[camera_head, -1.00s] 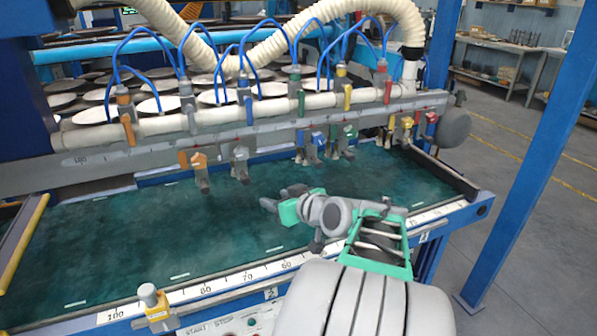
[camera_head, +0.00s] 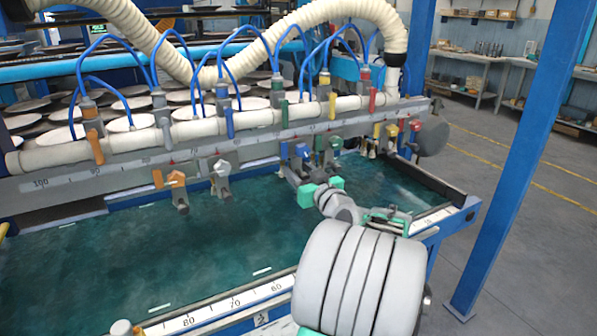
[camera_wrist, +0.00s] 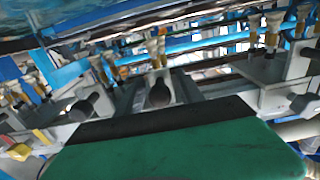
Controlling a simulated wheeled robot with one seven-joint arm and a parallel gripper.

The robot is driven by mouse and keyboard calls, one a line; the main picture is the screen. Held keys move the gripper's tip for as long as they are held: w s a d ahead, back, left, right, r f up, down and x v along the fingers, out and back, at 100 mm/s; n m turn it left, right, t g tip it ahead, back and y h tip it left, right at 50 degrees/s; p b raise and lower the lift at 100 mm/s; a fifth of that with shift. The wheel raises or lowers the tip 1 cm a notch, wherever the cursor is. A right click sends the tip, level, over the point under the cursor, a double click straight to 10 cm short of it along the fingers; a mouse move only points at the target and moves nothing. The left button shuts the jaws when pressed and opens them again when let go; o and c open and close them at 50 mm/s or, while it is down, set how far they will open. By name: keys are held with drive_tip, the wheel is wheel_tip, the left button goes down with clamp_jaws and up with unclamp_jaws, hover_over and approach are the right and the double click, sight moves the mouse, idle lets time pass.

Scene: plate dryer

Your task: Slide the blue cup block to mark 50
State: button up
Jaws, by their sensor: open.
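The blue cup block (camera_head: 304,151) hangs on the grey rail, just left of the green cup block (camera_head: 335,143). My gripper (camera_head: 295,177) is open and reaches up to the rail from over the green belt. Its fingers are at or just below the blue block in the head view. Whether they touch it, I cannot tell. The wrist view shows a grey block with a dark round knob (camera_wrist: 159,92) ahead in the middle; its colour mark is unclear. The small rail numbers near the blue block are not legible; the 100 mark (camera_head: 41,183) is at the far left.
An orange cup block (camera_head: 174,180) and a grey one (camera_head: 221,168) hang left of the blue block, with a free rail gap between. Yellow (camera_head: 391,131) and red (camera_head: 415,125) blocks hang at the right. Blue hoses (camera_head: 157,60) loop above. The front edge carries a ruler (camera_head: 235,302).

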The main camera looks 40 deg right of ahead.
drive_tip(key=shift+c, duration=0.4)
clamp_jaws()
idle(0.9)
